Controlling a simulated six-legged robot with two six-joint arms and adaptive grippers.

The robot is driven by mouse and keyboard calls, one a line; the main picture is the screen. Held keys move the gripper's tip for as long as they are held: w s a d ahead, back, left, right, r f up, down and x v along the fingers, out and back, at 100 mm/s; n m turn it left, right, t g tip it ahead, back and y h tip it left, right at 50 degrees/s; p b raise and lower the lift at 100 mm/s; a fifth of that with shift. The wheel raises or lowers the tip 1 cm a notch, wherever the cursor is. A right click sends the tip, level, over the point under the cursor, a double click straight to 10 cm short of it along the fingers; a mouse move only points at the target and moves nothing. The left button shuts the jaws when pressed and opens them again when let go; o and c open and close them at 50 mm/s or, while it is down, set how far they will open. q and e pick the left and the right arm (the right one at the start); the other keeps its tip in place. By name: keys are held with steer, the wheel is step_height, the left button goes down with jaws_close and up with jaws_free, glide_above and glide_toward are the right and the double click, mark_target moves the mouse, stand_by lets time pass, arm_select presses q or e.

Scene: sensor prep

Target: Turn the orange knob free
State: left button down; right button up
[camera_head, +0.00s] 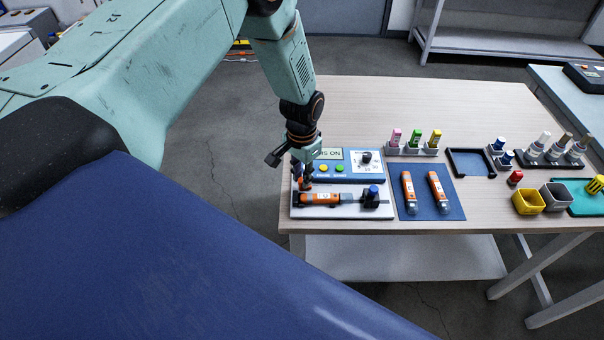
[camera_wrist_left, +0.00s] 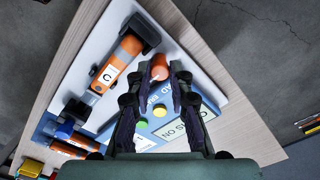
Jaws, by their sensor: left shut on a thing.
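The orange knob (camera_wrist_left: 159,70) shows between the fingertips of my left gripper (camera_wrist_left: 161,76) in the left wrist view. In the head view my left gripper (camera_head: 303,180) points down at the left end of the white board, shut on the knob, which it mostly hides. An orange sensor (camera_head: 318,198) lies in a holder on the white board (camera_head: 345,212), beside the knob; it also shows in the left wrist view (camera_wrist_left: 117,62), with a label "C". My right gripper is not in view.
A blue box (camera_head: 350,177) with a display, yellow and green buttons and a dial stands right behind the white board. A blue mat (camera_head: 428,211) with two orange sensors lies to the right. Racks, an empty tray (camera_head: 470,172) and cups (camera_head: 528,202) stand further right.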

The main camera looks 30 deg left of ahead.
arm_select(q)
steer(key=shift+s, duration=0.1)
steer(key=c, duration=1.2)
jaws_free()
step_height(320, 180, up, 12)
